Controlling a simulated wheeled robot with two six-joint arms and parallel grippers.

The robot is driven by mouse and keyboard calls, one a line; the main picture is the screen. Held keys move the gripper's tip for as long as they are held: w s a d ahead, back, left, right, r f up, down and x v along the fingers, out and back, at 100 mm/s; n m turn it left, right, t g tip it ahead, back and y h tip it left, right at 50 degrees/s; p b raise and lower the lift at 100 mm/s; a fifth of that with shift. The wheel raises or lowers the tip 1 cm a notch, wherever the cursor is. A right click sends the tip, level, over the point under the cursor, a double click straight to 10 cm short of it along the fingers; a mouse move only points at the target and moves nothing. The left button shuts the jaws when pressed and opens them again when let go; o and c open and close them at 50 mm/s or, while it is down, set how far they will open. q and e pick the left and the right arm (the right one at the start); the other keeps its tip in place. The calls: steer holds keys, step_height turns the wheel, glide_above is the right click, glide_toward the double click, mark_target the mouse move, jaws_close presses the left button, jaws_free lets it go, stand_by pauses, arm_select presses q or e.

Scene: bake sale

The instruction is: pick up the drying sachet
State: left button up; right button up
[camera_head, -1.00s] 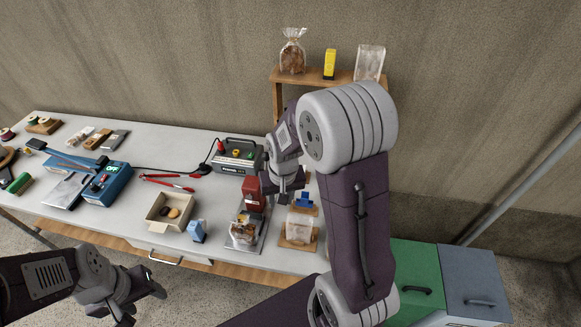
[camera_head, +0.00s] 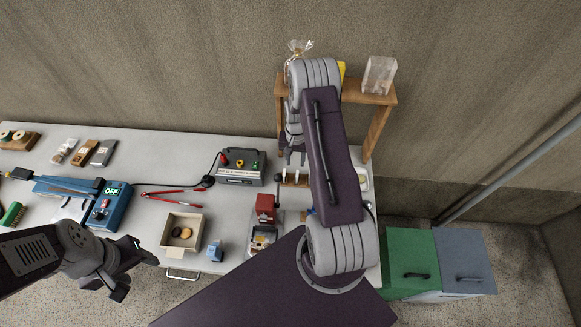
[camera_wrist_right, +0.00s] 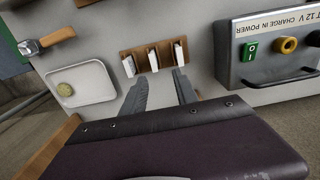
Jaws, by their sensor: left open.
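Several small white sachets (camera_wrist_right: 153,58) stand upright in a wooden rack (camera_wrist_right: 139,52) on the table; which one is meant, I cannot tell. In the head view the rack (camera_head: 302,183) shows beside my right arm, partly hidden by it. My right gripper (camera_wrist_right: 161,76) is open and empty, its fingers pointing at the rack, apart from the sachets. In the head view it shows small (camera_head: 292,157), behind the rack. My left gripper (camera_head: 138,272) is open and empty off the table's front edge, left of the cardboard box.
A grey power unit (camera_head: 242,167) stands left of the rack, a white dish (camera_wrist_right: 82,84) on its other side. A wooden shelf (camera_head: 345,95) with bags stands behind.

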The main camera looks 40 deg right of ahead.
mark_target(297, 173)
steer(key=f+p, duration=0.1)
steer(key=f, duration=0.1)
steer(key=s+f+p, duration=0.1)
steer(key=f, duration=0.2)
steer(key=shift+a+f, duration=0.15)
steer(key=shift+s+f+p, duration=0.3)
steer(key=shift+s+f, duration=0.05)
steer(key=shift+f, duration=0.45)
steer(key=shift+s, duration=0.3)
steer(key=shift+w, duration=0.3)
steer(key=c, duration=0.7)
steer(key=shift+w+f, duration=0.1)
jaws_close()
arm_select(q)
steer(key=s+r, duration=0.2)
steer(key=r, duration=0.1)
steer(key=shift+s+a+r, duration=0.1)
steer(key=shift+s+r, duration=0.15)
steer(key=shift+s, duration=0.1)
arm_select(e)
steer(key=shift+s, duration=0.2)
